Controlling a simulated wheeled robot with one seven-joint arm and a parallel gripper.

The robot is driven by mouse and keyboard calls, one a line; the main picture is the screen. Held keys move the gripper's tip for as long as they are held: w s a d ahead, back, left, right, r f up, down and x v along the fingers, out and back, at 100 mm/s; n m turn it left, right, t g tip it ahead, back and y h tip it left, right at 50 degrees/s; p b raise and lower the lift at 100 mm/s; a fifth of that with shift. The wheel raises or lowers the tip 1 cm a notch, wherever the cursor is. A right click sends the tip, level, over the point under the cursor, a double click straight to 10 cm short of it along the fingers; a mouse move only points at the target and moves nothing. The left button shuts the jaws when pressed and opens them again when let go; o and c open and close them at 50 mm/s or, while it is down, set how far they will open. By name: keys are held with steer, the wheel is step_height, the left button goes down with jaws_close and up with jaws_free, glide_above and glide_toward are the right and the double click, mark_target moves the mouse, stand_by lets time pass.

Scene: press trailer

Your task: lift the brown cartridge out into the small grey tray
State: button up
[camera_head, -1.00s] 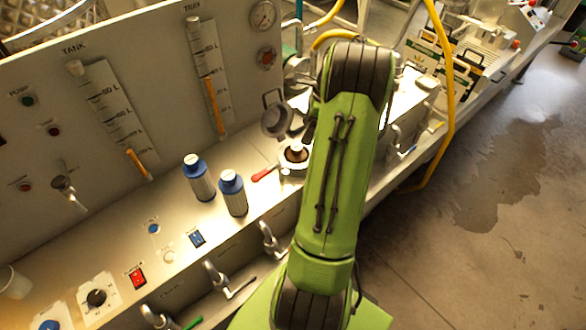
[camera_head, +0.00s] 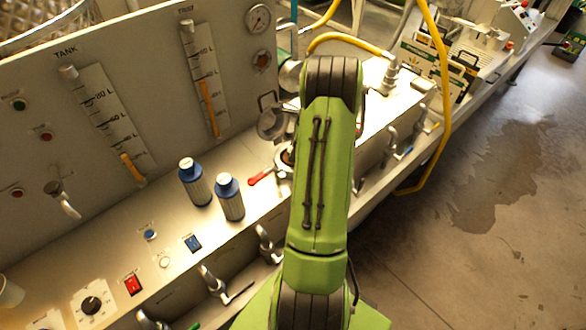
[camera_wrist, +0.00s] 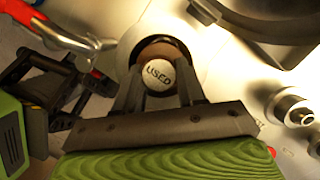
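The brown cartridge (camera_wrist: 152,51) sits in a round opening in the wrist view, its pale cap marked "USED" facing the camera. In the head view my arm hides nearly all of it. My gripper (camera_wrist: 158,72) has its two dark fingers apart, one on each side of the cap. I cannot tell whether they touch it. In the head view the gripper is hidden behind my green arm. I cannot make out the small grey tray in either view.
A red-handled lever (camera_head: 262,177) lies beside the opening, and a raised round lid (camera_head: 273,122) stands behind it. Two blue-capped bottles (camera_head: 195,182) (camera_head: 230,197) stand to the left. Metal fittings (camera_wrist: 290,106) stick up right of the gripper. A yellow hose (camera_head: 445,100) hangs at right.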

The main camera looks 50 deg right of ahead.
jaws_close()
step_height(320, 180, up, 18)
steer(key=p, duration=0.3)
stand_by(0.4)
steer(key=shift+r+p, duration=0.15)
steer(key=shift+p, duration=0.65)
